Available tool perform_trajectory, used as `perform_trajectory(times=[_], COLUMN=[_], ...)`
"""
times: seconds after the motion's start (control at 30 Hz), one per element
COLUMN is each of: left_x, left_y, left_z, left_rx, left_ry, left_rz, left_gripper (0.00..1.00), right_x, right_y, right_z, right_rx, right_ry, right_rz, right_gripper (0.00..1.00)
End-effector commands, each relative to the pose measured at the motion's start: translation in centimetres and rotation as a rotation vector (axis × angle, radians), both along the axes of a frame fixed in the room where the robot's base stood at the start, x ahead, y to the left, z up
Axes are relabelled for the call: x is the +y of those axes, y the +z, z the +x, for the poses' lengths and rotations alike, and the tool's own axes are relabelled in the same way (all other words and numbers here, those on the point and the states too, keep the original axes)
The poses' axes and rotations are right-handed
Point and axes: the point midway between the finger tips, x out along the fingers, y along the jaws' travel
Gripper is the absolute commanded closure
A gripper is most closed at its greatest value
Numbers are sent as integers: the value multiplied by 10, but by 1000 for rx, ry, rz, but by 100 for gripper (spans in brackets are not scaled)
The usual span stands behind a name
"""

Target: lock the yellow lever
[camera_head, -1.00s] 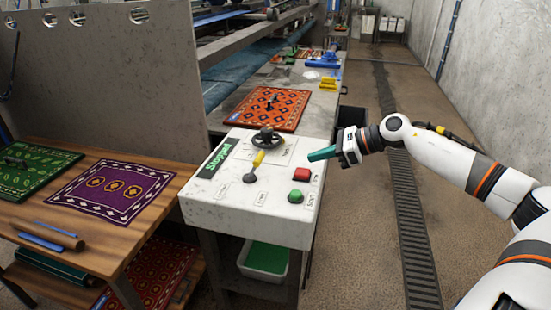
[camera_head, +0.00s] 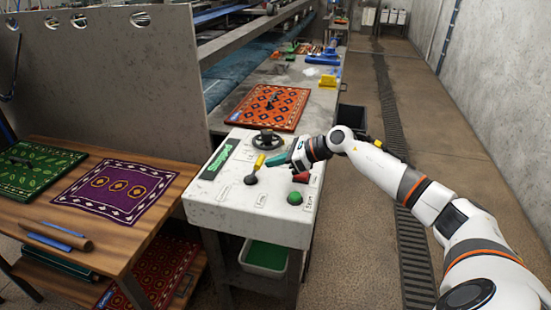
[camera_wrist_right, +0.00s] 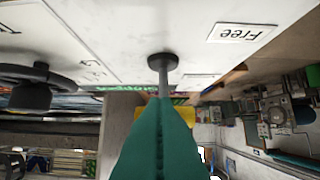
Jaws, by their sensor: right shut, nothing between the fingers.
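The yellow lever (camera_head: 259,163) rises from a dark round base on the grey-white control panel (camera_head: 225,208) and leans toward the handwheel. My right gripper (camera_head: 272,161), with teal fingers, is shut and empty just right of the yellow handle; I cannot tell whether it touches. In the right wrist view the closed fingers (camera_wrist_right: 158,135) cover most of the lever. The lever's grey shaft (camera_wrist_right: 164,88) and a bit of yellow show beyond them. A "Free" label (camera_wrist_right: 240,33) shows upside down on the panel. My left gripper is not in view.
A black handwheel (camera_head: 266,139) stands behind the lever. A green display (camera_head: 217,162) is at the left. An orange rug (camera_head: 268,108) lies behind the panel.

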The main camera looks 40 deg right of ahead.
Motion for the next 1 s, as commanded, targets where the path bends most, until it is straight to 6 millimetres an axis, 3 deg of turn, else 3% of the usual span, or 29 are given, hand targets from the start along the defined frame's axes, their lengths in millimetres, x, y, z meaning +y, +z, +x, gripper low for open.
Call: perform_trajectory(times=[0.37,1.0], left_x=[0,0], left_y=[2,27], left_z=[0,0], left_rx=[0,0], left_ry=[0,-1], left_rz=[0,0], left_gripper=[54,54], right_x=[0,6], right_y=[1,10], right_z=[0,7], right_rx=[3,83], right_ry=[0,0], right_rz=[-3,-72], right_gripper=[100,100])
